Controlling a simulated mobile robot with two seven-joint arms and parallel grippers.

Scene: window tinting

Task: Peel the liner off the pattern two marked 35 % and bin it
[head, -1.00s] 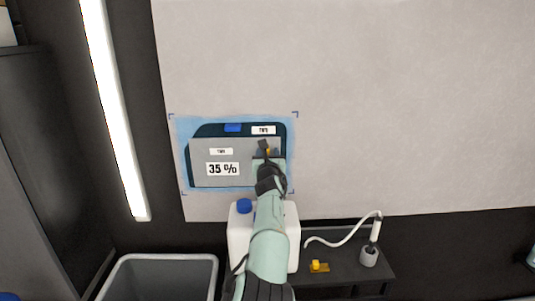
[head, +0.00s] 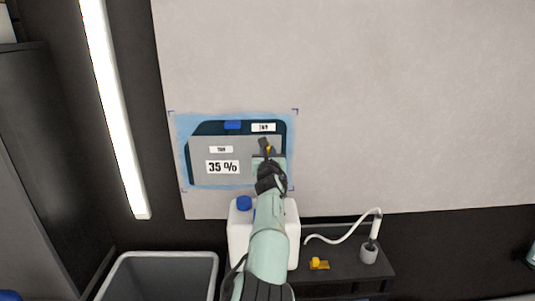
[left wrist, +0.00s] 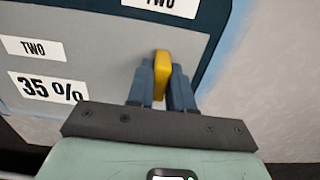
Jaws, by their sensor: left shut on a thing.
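The pattern marked TWO (head: 205,129) is a dark blue sheet with a blue piece on its top edge, lying in a light blue patch on a pale surface. A grey liner (head: 200,177) labelled TWO and 35 % covers most of it; a dark strip shows along the top and right. The liner also shows in the left wrist view (left wrist: 105,62). My left gripper (head: 267,152) is at the liner's right side, shut on a yellow tab (left wrist: 162,75). The liner looks flat. The arm hides the pattern's lower right part. My right gripper is not in view.
A grey open bin (head: 160,257) stands at the lower left. A white canister with a blue cap (head: 244,203) stands behind my arm. A dark shelf (head: 345,272) holds a yellow item (head: 318,264) and a white hose with a grey base (head: 369,256). The pale surface above is clear.

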